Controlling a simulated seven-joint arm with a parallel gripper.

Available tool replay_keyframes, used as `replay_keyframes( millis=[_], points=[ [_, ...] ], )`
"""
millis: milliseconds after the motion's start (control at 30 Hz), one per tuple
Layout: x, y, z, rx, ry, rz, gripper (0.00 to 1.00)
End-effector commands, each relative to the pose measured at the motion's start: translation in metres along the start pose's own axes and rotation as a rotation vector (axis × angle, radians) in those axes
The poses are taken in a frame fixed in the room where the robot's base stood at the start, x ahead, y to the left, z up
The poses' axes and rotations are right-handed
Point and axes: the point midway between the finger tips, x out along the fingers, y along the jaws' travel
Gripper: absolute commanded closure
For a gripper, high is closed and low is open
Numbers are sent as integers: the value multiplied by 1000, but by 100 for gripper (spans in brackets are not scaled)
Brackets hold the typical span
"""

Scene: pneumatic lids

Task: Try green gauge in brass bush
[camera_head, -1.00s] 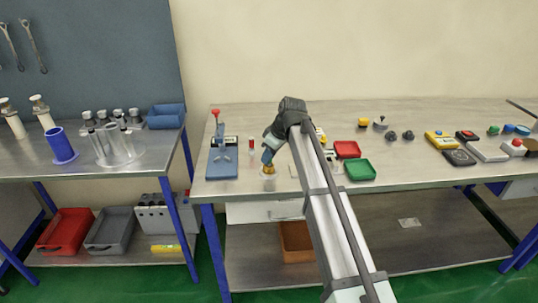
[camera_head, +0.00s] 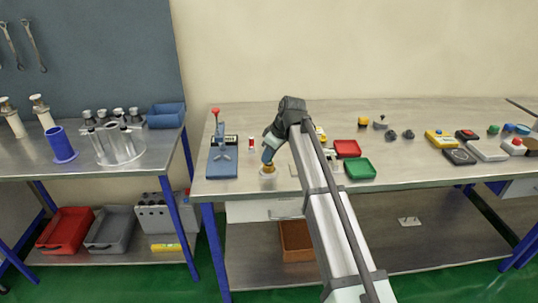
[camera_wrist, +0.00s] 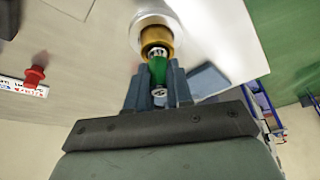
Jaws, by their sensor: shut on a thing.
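In the wrist view, my gripper (camera_wrist: 157,88) is shut on the green gauge (camera_wrist: 158,70). The gauge's pale end points at the brass bush (camera_wrist: 157,33), a gold ring set in a round silver holder (camera_wrist: 150,20). The gauge's tip overlaps the bush mouth; how deep it sits inside, if at all, I cannot tell. In the head view, my gripper (camera_head: 268,156) is tilted down over the bush (camera_head: 267,169), near the front of the middle bench. The gauge is too small to make out there.
A blue press with a red knob (camera_head: 222,158) stands left of the bush. A small red-and-white item (camera_head: 251,143) is behind it. A red tray (camera_head: 347,149) and a green tray (camera_head: 360,169) lie to the right, beyond my arm. The bench front edge is close.

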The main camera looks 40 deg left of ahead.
Motion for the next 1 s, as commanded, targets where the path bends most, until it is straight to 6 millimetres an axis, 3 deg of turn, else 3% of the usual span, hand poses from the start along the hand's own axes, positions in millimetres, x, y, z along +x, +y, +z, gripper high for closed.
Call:
replay_keyframes(
  millis=[1000],
  points=[
    [-14, 0, -6, 0, 0, 0, 100]
  ],
)
